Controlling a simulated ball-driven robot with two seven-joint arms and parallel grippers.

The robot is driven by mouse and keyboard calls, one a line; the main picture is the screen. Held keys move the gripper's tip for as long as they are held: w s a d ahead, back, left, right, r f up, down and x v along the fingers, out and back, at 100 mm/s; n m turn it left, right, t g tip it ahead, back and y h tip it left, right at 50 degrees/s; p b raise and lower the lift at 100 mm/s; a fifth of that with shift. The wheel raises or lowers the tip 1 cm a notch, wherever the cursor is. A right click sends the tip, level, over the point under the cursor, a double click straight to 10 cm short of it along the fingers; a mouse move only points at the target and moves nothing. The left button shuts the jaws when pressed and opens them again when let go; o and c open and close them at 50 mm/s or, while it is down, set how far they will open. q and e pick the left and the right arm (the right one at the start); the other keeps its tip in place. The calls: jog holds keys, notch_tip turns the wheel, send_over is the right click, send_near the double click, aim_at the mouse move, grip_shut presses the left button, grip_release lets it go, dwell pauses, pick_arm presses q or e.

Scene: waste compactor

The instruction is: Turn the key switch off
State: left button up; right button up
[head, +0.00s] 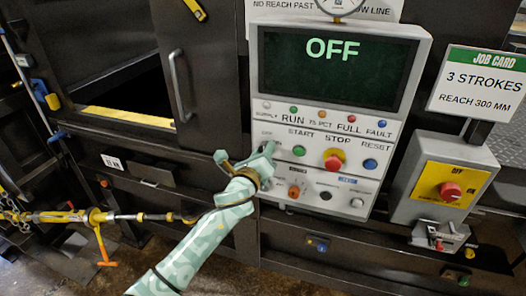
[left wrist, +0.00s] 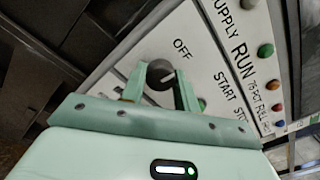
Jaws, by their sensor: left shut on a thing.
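The key switch (left wrist: 160,74) is a dark round knob with a light mark on the control panel, next to an OFF label in the left wrist view. My left gripper (head: 262,157) is at the panel's left edge and hides the switch in the head view. In the left wrist view its two fingers (left wrist: 160,88) stand either side of the knob, shut on it. The mark points roughly right, just below the OFF label; its exact angle is hard to tell. The panel screen (head: 333,66) reads OFF in green letters. My right gripper is not in view.
The panel also holds a red stop button (head: 334,158), a green start button (head: 299,151) and a blue reset button (head: 370,163). A door handle (head: 180,86) sticks out at left.

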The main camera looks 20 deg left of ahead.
pick_arm(q)
jog(key=shift+n, duration=0.7)
jog(key=o, duration=1)
jog(key=shift+c, duration=0.2)
jog(key=shift+s, duration=0.1)
jog(key=s+b, duration=0.1)
jog(key=s, duration=1.5)
jog(key=shift+a+f, duration=0.15)
jog(key=shift+a, duration=0.25)
